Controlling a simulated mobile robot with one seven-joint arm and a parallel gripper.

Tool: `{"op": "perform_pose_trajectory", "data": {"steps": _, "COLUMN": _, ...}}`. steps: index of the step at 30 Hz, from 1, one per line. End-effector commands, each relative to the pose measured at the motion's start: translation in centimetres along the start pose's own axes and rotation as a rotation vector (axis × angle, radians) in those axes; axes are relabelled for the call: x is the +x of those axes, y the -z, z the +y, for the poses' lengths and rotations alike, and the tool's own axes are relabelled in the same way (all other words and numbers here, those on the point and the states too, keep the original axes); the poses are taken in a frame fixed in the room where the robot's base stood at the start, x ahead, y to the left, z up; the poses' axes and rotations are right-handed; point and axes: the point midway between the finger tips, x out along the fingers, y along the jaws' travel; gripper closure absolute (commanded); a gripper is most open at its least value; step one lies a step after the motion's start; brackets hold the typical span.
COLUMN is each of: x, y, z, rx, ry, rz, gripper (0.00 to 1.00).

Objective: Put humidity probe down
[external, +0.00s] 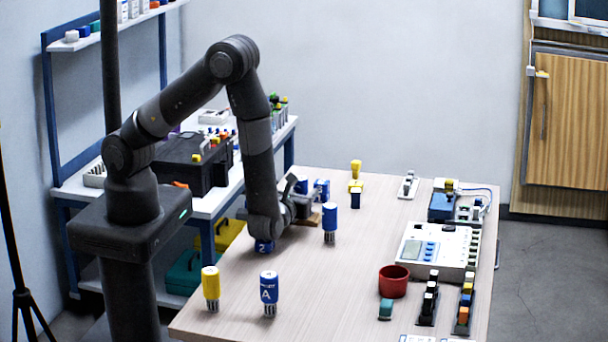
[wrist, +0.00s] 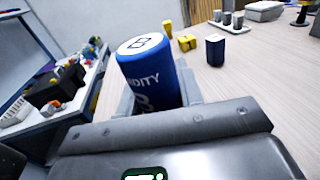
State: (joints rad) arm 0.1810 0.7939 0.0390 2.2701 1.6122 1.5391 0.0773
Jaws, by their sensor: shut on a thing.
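The humidity probe (wrist: 150,78) is a blue cylinder with a white top marked "B" and white lettering on its side. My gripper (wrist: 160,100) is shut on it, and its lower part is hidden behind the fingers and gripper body. In the external view my gripper (external: 303,203) is low over the left-middle of the wooden table (external: 300,285). Blue parts show beside and behind the fingers there, and I cannot tell from that view how far the probe's base is from the surface.
A blue probe (external: 330,221) shows just right of my gripper. Yellow (external: 211,287) and blue "A" (external: 269,292) probes stand at the front. A red cup (external: 393,281) and a white instrument (external: 435,250) occupy the right. The table's front middle is clear.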

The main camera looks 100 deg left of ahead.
Motion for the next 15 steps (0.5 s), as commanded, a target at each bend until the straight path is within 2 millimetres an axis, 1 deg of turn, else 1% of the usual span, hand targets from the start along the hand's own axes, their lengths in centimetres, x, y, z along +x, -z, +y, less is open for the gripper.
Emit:
{"op": "perform_pose_trajectory", "data": {"steps": 8, "x": -0.03, "y": 0.24, "z": -0.01, "rx": 0.001, "ry": 0.0, "rz": 0.0, "gripper": 0.91}}
{"op": "perform_pose_trajectory", "data": {"steps": 9, "x": -0.02, "y": 0.26, "z": -0.01, "rx": 0.0, "ry": 0.0, "rz": 0.0, "gripper": 0.65}}
{"op": "perform_pose_trajectory", "data": {"steps": 15, "x": -0.02, "y": 0.23, "z": 0.0, "rx": 0.0, "ry": 0.0, "rz": 0.0, "gripper": 0.48}}
